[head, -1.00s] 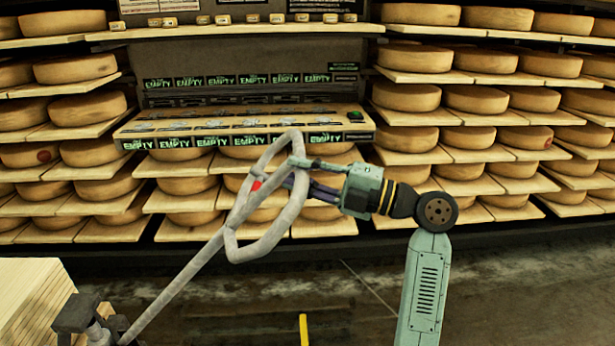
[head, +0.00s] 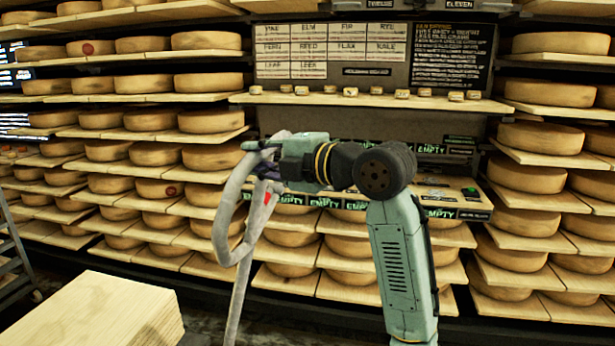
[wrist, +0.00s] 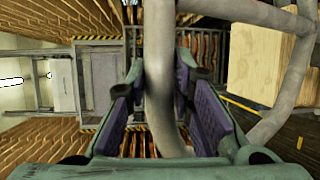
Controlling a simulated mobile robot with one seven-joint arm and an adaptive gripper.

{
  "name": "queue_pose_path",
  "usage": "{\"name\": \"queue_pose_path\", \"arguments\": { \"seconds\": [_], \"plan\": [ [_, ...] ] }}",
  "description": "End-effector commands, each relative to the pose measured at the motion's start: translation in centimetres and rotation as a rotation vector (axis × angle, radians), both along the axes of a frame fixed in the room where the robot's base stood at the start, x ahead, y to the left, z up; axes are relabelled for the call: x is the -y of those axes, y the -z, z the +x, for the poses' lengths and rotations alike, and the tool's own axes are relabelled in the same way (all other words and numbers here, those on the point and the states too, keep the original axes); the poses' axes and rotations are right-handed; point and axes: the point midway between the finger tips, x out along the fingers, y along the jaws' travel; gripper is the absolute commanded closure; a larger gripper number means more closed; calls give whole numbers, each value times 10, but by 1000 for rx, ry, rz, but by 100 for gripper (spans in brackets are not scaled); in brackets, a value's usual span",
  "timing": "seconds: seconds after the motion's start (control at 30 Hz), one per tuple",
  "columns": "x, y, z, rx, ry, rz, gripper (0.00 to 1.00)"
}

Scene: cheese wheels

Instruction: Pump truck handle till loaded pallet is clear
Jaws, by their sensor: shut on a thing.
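The grey truck handle (head: 232,215) is a loop on a long shaft, left of centre in the head view. My gripper (head: 262,160) is shut on the upper part of the loop. In the wrist view the grey handle tube (wrist: 160,80) runs between the purple pads of my gripper (wrist: 160,105). The handle stands close to upright, its shaft running down out of the frame. A pale wooden stack (head: 105,310) shows at the lower left and also in the wrist view (wrist: 255,65). The truck's forks and the pallet's underside are hidden in the head view.
Shelves of cheese wheels (head: 210,120) line the back wall. A console with EMPTY labels (head: 465,212) and a board with name cards (head: 330,50) stand behind my arm. A metal rack (head: 15,250) is at the far left.

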Motion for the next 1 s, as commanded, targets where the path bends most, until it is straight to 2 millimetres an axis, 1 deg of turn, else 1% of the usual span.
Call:
{"name": "queue_pose_path", "arguments": {
  "seconds": [0.03, 0.1, 0.2, 0.3, 0.4, 0.5, 0.63, 0.8, 1.0],
  "plan": [
    [-25, -9, 1, -1, -18, -1, 100],
    [-50, -14, 8, -1, -19, -1, 100],
    [-82, -19, 17, -3, -19, -2, 100],
    [-110, -22, 24, -5, -20, -3, 100],
    [-133, -24, 30, -6, -20, -1, 100],
    [-150, -25, 35, -7, -21, -2, 100],
    [-165, -25, 39, -7, -21, -3, 100],
    [-172, -24, 41, -7, -20, -4, 100],
    [-173, -23, 41, -8, -20, -6, 100]
  ]
}}
